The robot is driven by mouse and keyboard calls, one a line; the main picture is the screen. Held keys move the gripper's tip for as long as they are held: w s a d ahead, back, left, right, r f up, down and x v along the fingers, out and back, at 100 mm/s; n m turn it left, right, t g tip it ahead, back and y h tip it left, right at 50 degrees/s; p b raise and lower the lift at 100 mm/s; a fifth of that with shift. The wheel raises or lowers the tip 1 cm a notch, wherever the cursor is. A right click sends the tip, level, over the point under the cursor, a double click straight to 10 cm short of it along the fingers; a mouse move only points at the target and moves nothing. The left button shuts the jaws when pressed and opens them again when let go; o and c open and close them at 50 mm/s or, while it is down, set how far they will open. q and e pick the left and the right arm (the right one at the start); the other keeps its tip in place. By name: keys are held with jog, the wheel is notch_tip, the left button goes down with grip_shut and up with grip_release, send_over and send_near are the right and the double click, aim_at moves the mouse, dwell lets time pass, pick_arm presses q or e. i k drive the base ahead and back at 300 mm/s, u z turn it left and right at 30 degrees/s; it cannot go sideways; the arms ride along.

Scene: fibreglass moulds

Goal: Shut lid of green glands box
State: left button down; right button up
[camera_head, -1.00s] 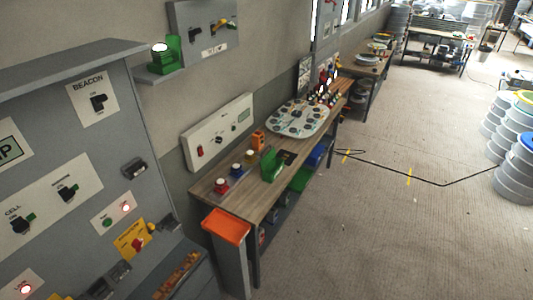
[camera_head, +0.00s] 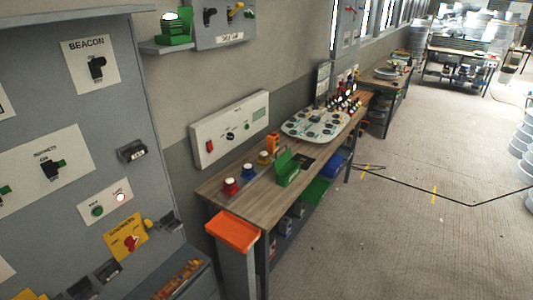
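A small green box (camera_head: 289,177) stands on the wooden workbench (camera_head: 236,189), near its front edge. Its green lid (camera_head: 283,160) stands up open at the back left side of the box. What lies inside the box is too small to tell. Neither of my grippers is in view.
An orange-topped post (camera_head: 233,231) stands at the bench's near end. A grey control cabinet (camera_head: 75,150) fills the left. The floor at right is clear except for a cable (camera_head: 420,190).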

aim_at(280, 162)
jog(key=z, duration=0.05)
jog(key=i, duration=1.35)
jog(key=z, duration=0.3)
